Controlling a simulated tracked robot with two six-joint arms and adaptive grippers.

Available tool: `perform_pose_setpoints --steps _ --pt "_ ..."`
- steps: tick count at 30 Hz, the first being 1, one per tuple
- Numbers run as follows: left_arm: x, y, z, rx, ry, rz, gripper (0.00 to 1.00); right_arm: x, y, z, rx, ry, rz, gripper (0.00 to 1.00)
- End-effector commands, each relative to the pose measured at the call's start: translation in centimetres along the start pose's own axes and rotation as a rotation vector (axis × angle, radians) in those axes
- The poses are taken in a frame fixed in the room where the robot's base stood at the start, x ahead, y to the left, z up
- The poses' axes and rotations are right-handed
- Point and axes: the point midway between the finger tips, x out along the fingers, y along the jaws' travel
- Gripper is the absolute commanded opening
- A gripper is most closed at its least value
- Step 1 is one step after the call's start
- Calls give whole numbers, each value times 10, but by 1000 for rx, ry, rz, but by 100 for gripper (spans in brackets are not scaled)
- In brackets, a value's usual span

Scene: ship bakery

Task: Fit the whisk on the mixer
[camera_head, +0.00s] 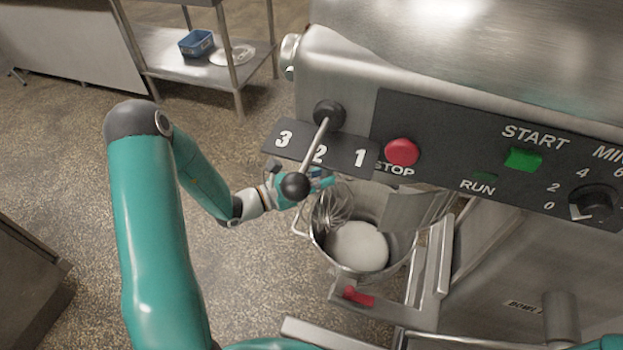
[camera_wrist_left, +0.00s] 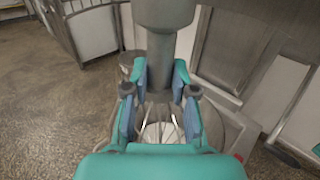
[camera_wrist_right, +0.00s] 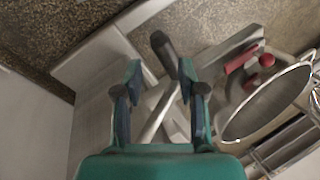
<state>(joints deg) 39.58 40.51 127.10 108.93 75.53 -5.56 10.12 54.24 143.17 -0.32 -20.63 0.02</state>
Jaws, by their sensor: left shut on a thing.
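The whisk (camera_head: 331,209), a balloon of thin wires, hangs upright over the mouth of the bowl in the head view. Its wires (camera_wrist_left: 160,112) also show in the left wrist view. My left gripper (camera_head: 318,180) is shut on the whisk's upper part, under the mixer head (camera_head: 430,50). A thick grey shaft (camera_wrist_left: 165,15) of the mixer comes down just above it in the left wrist view; whether whisk and shaft touch is hidden. My right gripper (camera_wrist_right: 158,95) is open, with a dark-gripped metal lever (camera_wrist_right: 163,48) showing between and beyond its fingers.
The steel bowl (camera_head: 318,240) holds a white mass and sits in the mixer's cradle, beside a red clamp (camera_head: 358,296). A gear lever (camera_head: 295,186) with a black knob partly covers my left gripper. A shelf table (camera_head: 165,60) with a blue crate (camera_head: 196,43) stands behind.

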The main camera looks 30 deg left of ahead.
Motion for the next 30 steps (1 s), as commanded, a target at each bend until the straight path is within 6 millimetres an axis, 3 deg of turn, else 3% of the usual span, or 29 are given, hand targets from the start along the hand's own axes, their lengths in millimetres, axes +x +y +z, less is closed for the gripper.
perform_pose_setpoints --steps 14,30 --pt "36 0 2 1 -4 -2 0 -2 -1 0 0 0 0 40" --pt "36 1 -40 1 -4 1 0 26 9 0 0 0 0 40"
